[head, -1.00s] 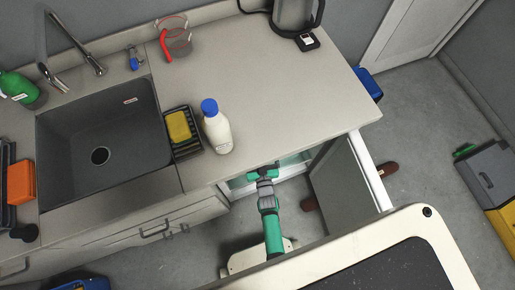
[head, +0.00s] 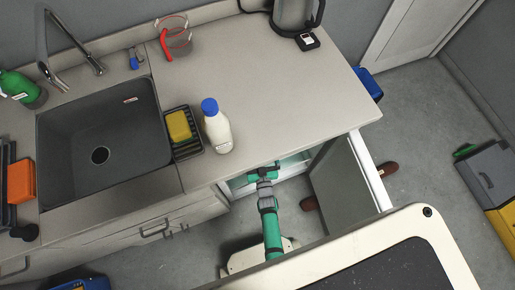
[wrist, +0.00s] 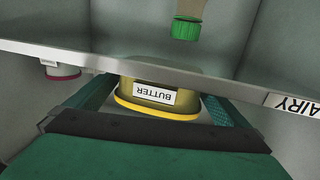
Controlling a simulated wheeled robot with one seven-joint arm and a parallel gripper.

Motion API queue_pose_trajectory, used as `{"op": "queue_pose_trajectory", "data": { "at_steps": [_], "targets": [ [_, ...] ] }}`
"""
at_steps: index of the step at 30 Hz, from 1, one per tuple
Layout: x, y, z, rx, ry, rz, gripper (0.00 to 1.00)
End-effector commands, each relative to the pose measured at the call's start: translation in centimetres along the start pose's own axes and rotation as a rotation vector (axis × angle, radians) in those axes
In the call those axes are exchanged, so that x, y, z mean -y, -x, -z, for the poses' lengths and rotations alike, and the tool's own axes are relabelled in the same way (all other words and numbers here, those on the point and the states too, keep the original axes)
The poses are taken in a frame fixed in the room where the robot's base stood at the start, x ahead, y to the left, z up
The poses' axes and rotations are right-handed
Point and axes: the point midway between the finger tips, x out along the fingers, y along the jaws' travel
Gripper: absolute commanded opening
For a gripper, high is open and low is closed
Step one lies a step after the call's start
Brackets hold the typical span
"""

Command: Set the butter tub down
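The butter tub (wrist: 156,103), yellow with a white BUTTER label, shows in the wrist view, where labels and containers appear upside down. It lies between the two green fingers of my gripper (wrist: 162,100), which appear to press against its sides. The pale shelf edge (wrist: 235,87) with a label partly reading AIRY (wrist: 294,103) crosses right at the tub's base; I cannot tell whether the base rests on the shelf. In the head view my gripper (head: 263,168) reaches into the open fridge (head: 238,183) under the counter, and the tub is hidden.
The open fridge door (head: 345,180) is to the right of my arm. The counter (head: 265,85) overhangs the fridge and holds a milk bottle (head: 217,128).

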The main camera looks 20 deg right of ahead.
Motion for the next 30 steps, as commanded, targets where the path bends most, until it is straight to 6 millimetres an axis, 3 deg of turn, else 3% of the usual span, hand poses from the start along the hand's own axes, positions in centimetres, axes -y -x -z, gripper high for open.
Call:
{"op": "queue_pose_trajectory", "data": {
  "at_steps": [5, 21, 30],
  "targets": [
    [0.0, 0.8, 0.2, 0.002, 0.001, 0.0, 1.0],
    [0.0, 10.5, 0.2, 0.001, 0.0, 0.0, 1.0],
    [0.0, 12.0, 0.3, 0.0, 0.0, 0.0, 1.0]
  ]
}}
